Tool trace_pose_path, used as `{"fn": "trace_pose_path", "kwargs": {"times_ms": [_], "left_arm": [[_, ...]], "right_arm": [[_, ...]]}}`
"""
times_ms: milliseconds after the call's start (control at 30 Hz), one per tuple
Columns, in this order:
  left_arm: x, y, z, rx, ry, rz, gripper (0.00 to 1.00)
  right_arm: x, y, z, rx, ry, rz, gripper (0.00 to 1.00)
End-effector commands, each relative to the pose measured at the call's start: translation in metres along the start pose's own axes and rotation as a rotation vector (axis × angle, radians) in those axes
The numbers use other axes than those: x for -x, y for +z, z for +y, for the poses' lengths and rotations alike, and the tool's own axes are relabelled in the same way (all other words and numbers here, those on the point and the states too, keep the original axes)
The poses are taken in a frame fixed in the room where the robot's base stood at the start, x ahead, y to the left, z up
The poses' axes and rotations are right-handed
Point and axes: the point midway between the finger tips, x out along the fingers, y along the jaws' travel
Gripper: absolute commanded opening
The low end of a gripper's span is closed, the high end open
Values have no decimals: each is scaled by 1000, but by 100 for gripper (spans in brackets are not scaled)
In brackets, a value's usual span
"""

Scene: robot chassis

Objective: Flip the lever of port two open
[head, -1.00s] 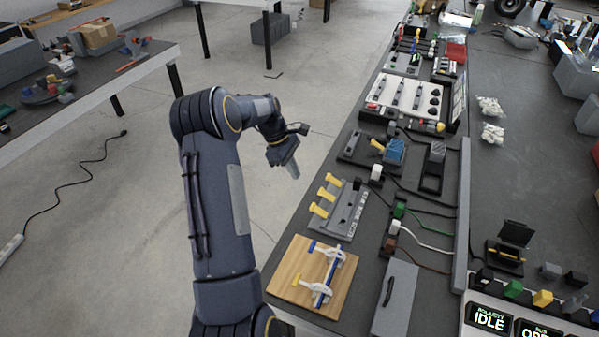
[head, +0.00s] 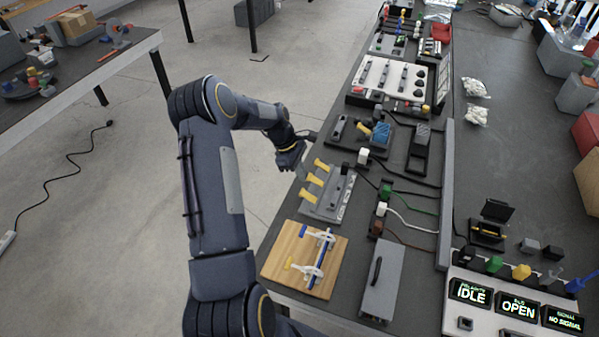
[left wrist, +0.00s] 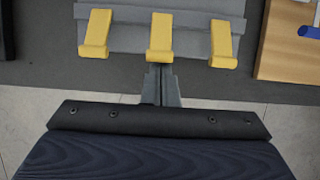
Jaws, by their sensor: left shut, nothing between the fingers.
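A grey port block (head: 328,199) stands at the left edge of the bench, with three yellow levers in a row along its left side. The middle lever (head: 314,179) lies between the far lever (head: 321,164) and the near lever (head: 307,195). In the left wrist view the middle lever (left wrist: 159,37) is straight ahead of my left gripper (left wrist: 160,86), whose fingers are shut and empty. The fingertips are close to its lower end; I cannot tell whether they touch. In the head view my left gripper (head: 301,171) is beside the levers. My right gripper is out of view.
A wooden board (head: 283,262) with clamps lies on the near side of the block. A grey box with a black handle (head: 377,285) and cabled connectors (head: 385,193) stand to the right. A blue-and-yellow fixture (head: 380,134) is beyond.

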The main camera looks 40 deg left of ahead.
Motion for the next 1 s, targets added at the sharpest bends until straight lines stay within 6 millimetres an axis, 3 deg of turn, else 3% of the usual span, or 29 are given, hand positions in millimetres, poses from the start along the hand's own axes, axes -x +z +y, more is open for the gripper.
{"fn": "trace_pose_path", "kwargs": {"times_ms": [1000], "left_arm": [[8,10,0,-3,1,155,0]], "right_arm": [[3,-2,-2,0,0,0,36]]}}
